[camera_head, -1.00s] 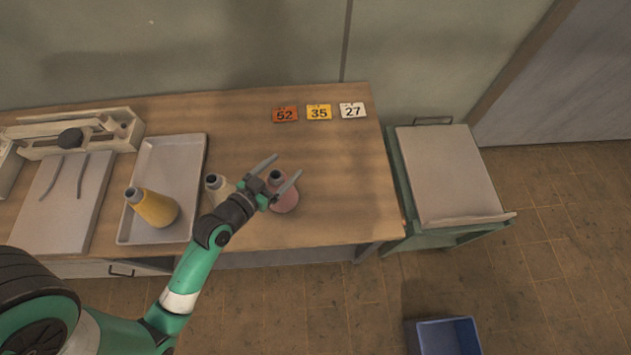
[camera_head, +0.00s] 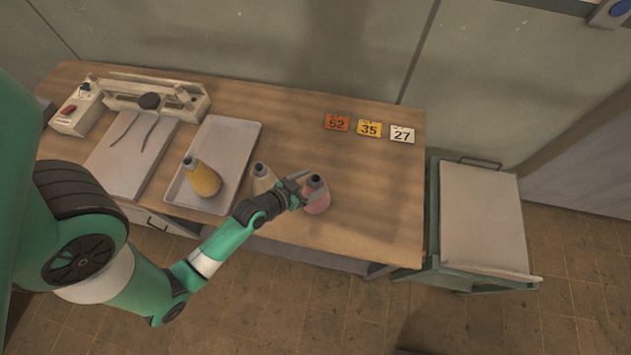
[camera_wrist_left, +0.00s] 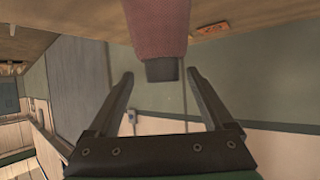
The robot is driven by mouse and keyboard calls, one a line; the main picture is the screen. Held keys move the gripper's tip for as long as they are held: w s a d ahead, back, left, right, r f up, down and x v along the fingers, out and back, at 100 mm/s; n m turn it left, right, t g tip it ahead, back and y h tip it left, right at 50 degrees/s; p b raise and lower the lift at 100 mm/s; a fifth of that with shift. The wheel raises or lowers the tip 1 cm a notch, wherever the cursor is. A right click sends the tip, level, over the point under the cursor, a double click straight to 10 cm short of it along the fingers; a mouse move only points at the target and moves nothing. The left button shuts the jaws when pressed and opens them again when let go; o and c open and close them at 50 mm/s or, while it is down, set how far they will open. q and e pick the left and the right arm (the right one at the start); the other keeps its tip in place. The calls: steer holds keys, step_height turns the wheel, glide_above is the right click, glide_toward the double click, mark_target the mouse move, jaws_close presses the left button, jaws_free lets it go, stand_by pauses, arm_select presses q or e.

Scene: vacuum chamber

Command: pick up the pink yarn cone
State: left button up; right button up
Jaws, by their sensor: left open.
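The pink yarn cone (camera_head: 317,199) stands on the wooden table with its dark grey tip up. It also shows large in the left wrist view (camera_wrist_left: 158,28), where its dark tip lies between my finger lines. My left gripper (camera_head: 309,186) is open, with its fingers around or beside the cone's upper part; I cannot tell if they touch it. In the left wrist view the left gripper (camera_wrist_left: 160,88) shows a finger on each side of the tip, with gaps. My right gripper is not in view.
A cream cone (camera_head: 263,179) stands close left of the pink one, partly behind my gripper. A yellow cone (camera_head: 203,179) is on a grey tray (camera_head: 236,138). Number cards (camera_head: 369,129) lie at the back. A green cart (camera_head: 484,218) stands right of the table.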

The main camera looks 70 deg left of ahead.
mark_target(319, 177)
arm_select(q)
steer(key=x, duration=0.5)
steer(key=shift+a, duration=0.2)
steer(key=shift+c, duration=0.2)
jaws_close()
